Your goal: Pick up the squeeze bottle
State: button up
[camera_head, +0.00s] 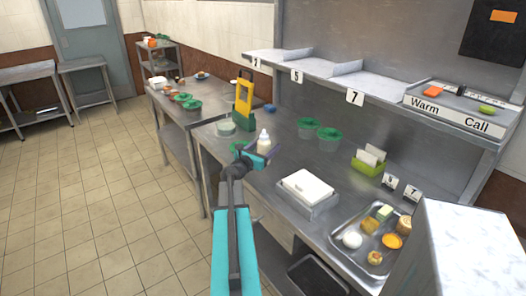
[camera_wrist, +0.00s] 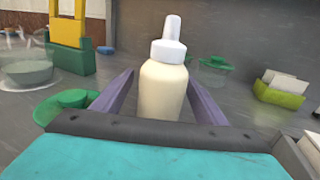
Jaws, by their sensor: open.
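The squeeze bottle (camera_head: 264,143) stands upright on the steel counter, cream-coloured with a white nozzle cap. In the wrist view the squeeze bottle (camera_wrist: 163,85) is centred, with one purple finger on either side of it. My gripper (camera_head: 262,153) is open, its fingers pointing at the bottle. In the wrist view my gripper (camera_wrist: 158,100) shows visible gaps beside the bottle's upper body. The bottle's base is hidden behind the gripper's palm, and I cannot tell if a finger touches it lower down.
A green lid (camera_wrist: 66,105) lies left of the gripper, by a clear bowl (camera_wrist: 27,72). A yellow-green stand (camera_head: 243,104) is behind left. Green-lidded containers (camera_head: 329,138) and a lime card holder (camera_head: 369,162) are to the right. A white-topped tray (camera_head: 307,189) stands nearer, right of my arm.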

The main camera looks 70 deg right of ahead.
jog(key=shift+x, duration=0.9)
jog(key=c, duration=0.8)
